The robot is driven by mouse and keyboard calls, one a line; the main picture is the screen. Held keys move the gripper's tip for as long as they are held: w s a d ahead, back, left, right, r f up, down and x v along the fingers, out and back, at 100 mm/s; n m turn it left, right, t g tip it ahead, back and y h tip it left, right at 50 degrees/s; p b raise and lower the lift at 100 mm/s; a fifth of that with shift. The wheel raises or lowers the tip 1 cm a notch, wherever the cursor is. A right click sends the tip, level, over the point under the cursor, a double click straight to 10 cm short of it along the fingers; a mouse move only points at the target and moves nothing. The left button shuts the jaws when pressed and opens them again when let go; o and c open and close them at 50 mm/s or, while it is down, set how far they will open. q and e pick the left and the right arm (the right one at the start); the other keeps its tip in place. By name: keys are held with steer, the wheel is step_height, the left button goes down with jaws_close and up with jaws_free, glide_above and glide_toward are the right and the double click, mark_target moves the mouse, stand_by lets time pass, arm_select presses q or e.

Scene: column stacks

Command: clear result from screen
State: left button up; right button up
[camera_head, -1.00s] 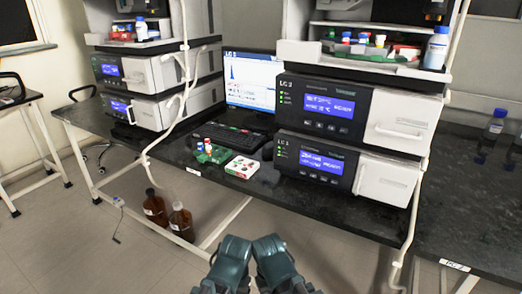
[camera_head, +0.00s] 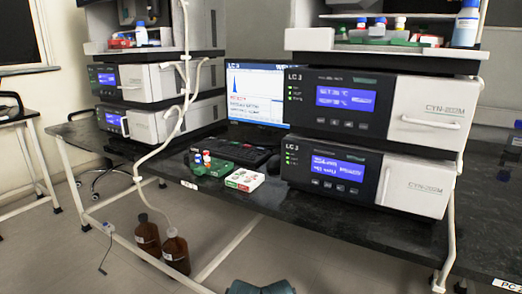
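The computer screen (camera_head: 262,95) stands on the dark bench between two instrument stacks. It shows a white window with a blue peak trace on the left and some text lines below it. Its right side is partly hidden by the right stack. A black keyboard (camera_head: 236,152) lies in front of it, and a dark mouse (camera_head: 275,164) sits to the keyboard's right, beside the lower right instrument. At the bottom edge only teal parts of my own arms show; neither gripper's fingers can be made out.
The right stack (camera_head: 428,116) and left stack (camera_head: 150,84) flank the keyboard. Brown bottles (camera_head: 174,250) stand on the floor. A white tube (camera_head: 150,160) hangs before the left stack.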

jaws_close()
stand_by(1.8)
